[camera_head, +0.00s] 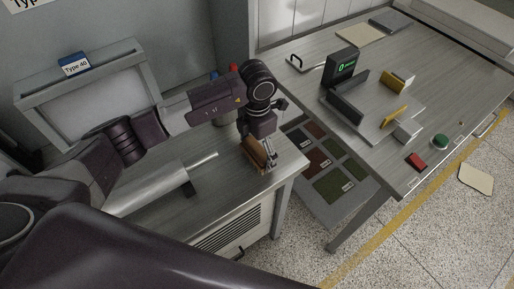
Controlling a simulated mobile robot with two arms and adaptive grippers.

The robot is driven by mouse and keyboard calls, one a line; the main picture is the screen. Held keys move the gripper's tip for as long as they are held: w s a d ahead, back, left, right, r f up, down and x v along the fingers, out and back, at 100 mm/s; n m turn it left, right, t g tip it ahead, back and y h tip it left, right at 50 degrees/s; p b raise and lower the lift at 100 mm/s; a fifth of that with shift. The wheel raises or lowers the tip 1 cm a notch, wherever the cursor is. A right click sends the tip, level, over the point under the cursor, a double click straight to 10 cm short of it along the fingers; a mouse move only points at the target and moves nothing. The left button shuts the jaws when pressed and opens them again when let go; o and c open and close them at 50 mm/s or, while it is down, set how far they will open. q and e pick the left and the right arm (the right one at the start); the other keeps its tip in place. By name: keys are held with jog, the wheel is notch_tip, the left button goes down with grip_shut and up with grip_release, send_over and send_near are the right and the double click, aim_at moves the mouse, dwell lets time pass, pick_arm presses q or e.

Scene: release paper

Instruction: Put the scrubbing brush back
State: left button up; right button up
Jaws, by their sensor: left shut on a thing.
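My left gripper (269,162) reaches in from the left and points down over the right end of the grey metal bench (224,180). It is shut on the scrubbing brush (254,152), a brown wooden block, of which the gripper hides part. I cannot tell whether the brush touches the bench top. My right gripper is not in view.
A silver cylinder with a thin rod (160,192) lies on the bench, left of the gripper. Red and blue-topped items stand behind the arm. Right is a table (300,82) with a black display device (342,66). Dark sample squares (318,160) lie lower between them.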

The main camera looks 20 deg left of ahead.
aim_at(257, 148)
pick_arm(q)
jog(key=shift+f, duration=0.1)
jog(key=o, duration=0.9)
jog(key=shift+r, duration=0.35)
notch_tip(257, 148, up, 11)
jog(key=b, duration=0.3)
jog(key=shift+f, duration=0.2)
jog(key=shift+r+b, duration=0.3)
jog(key=shift+r, duration=0.25)
